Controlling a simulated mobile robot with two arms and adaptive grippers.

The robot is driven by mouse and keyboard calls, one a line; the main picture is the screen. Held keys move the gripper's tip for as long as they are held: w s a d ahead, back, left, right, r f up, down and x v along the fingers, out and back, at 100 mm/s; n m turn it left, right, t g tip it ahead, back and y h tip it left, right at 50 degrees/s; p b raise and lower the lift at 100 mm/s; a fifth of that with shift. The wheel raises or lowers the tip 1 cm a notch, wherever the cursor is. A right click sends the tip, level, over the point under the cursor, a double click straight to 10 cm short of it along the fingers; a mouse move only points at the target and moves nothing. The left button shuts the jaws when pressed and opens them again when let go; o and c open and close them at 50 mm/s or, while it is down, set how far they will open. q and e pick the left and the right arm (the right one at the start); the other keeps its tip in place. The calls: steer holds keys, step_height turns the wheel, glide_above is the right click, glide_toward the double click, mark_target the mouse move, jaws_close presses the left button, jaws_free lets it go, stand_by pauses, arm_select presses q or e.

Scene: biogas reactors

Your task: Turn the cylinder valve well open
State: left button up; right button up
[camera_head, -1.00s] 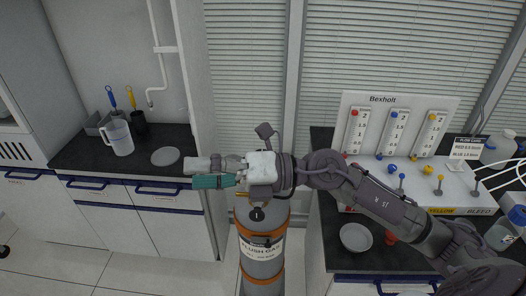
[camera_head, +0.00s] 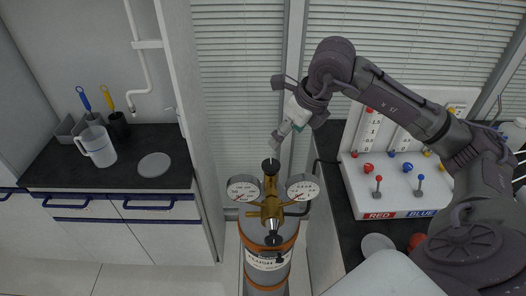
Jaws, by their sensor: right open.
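The grey gas cylinder (camera_head: 267,277) stands upright on the floor, with orange bands and a label partly reading "FLUSH". On its top is a brass valve and regulator body (camera_head: 270,207) between two round gauges, the left gauge (camera_head: 244,188) and the right gauge (camera_head: 302,187). A black knob (camera_head: 271,165) tops the brass stem, and another dark knob (camera_head: 273,240) sits lower at the front. My right gripper (camera_head: 279,139) is open and points down-left, appearing just above the upper knob; I see no contact. My left gripper is out of view.
The right bench carries a white panel (camera_head: 398,190) with red and blue levers, close under my right arm. A white dish (camera_head: 377,245) lies before it. The left bench holds a jug (camera_head: 97,146), a plate (camera_head: 154,165) and a dark cup (camera_head: 118,126).

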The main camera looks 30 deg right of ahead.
mark_target(272, 164)
steer(key=p+x, duration=0.1)
steer(key=x, duration=0.2)
steer(key=p+x, duration=0.1)
steer(key=x, duration=0.2)
steer(key=p+x, duration=0.1)
steer(key=x, duration=0.2)
steer(key=shift+s+a+f, duration=0.15)
steer(key=shift+s, duration=0.25)
steer(key=shift+x, duration=1.05)
steer(key=shift+f+p, duration=0.35)
steer(key=shift+w+f, duration=0.15)
steer(key=shift+f, duration=0.1)
steer(key=c, duration=1.2)
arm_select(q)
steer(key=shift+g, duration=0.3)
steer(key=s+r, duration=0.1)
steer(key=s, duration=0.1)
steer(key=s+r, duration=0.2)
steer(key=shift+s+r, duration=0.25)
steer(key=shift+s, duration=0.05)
arm_select(e)
steer(key=shift+o, duration=0.2)
